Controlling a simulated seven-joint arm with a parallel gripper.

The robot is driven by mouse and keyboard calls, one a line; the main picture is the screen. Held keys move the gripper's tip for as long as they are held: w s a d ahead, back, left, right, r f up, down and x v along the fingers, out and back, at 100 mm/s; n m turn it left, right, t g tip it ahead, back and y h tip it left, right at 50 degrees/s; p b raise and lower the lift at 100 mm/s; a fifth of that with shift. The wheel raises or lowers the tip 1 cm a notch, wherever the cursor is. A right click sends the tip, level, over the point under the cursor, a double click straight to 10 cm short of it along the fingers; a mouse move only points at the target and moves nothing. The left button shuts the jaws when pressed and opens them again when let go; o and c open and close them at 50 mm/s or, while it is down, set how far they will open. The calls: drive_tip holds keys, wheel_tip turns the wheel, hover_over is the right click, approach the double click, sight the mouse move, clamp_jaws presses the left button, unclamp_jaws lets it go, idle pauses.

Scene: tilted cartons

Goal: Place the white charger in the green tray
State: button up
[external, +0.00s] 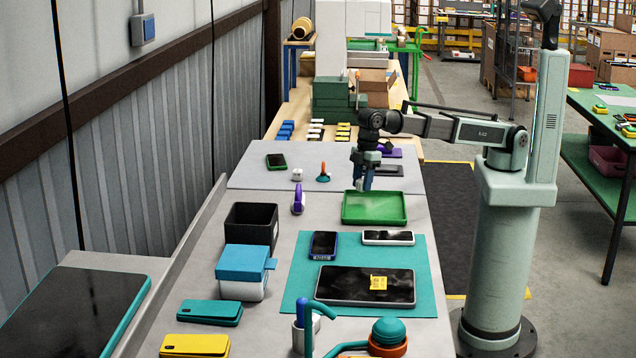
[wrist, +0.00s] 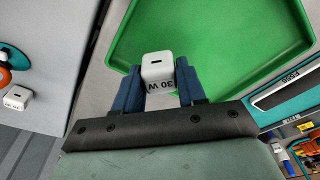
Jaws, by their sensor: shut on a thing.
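My gripper (external: 364,184) is shut on a white charger marked 30 W (wrist: 157,68), held between its blue fingers (wrist: 160,88). In the external view the charger is small and mostly hidden by the fingers. The green tray (external: 374,221) lies flat on the table and looks empty. My gripper is at the tray's far left edge in the external view. In the wrist view the charger overlaps the near rim of the tray (wrist: 225,45). The gap between charger and tray is hard to tell. A second white charger (external: 297,174) stands further left, also in the wrist view (wrist: 17,97).
Phones (external: 388,237) and a tablet (external: 345,284) lie on a teal mat in front.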

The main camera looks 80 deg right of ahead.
drive_tip(key=shift+f, duration=1.65)
drive_tip(key=shift+f, duration=0.1)
drive_tip(key=o, duration=1.1)
drive_tip(key=r, duration=0.4)
drive_tip(key=s+d+r, duration=0.1)
drive_tip(key=r, duration=0.7)
drive_tip(key=shift+s+d, duration=0.15)
